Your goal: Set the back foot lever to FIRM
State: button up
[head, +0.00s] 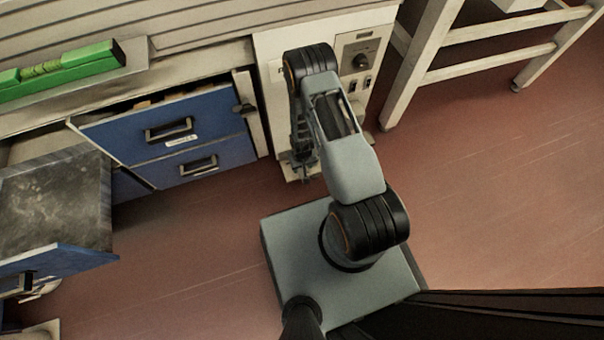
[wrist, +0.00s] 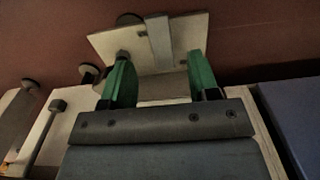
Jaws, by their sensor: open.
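In the wrist view, a cream plate (wrist: 105,41) low over the red floor carries a grey upright bar (wrist: 158,40), which may be the back foot lever. No FIRM marking is readable. My gripper (wrist: 160,70) is open, its two green fingers apart, with the bar showing between them. I cannot tell whether either finger touches the bar or plate. In the head view my gripper (head: 303,172) hangs low in front of the cream cabinet (head: 275,60), and my arm hides much of the cabinet's front and the lever.
Blue drawers (head: 205,165) stand left of the cabinet. A control panel (head: 357,55) with a knob is on its right. A white-legged stand (head: 415,65) is at the right. Red floor (head: 500,200) is clear there.

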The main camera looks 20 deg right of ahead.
aim_at(302, 173)
jog(key=shift+f+b, duration=1.05)
jog(key=shift+f, duration=1.85)
jog(key=c, duration=0.9)
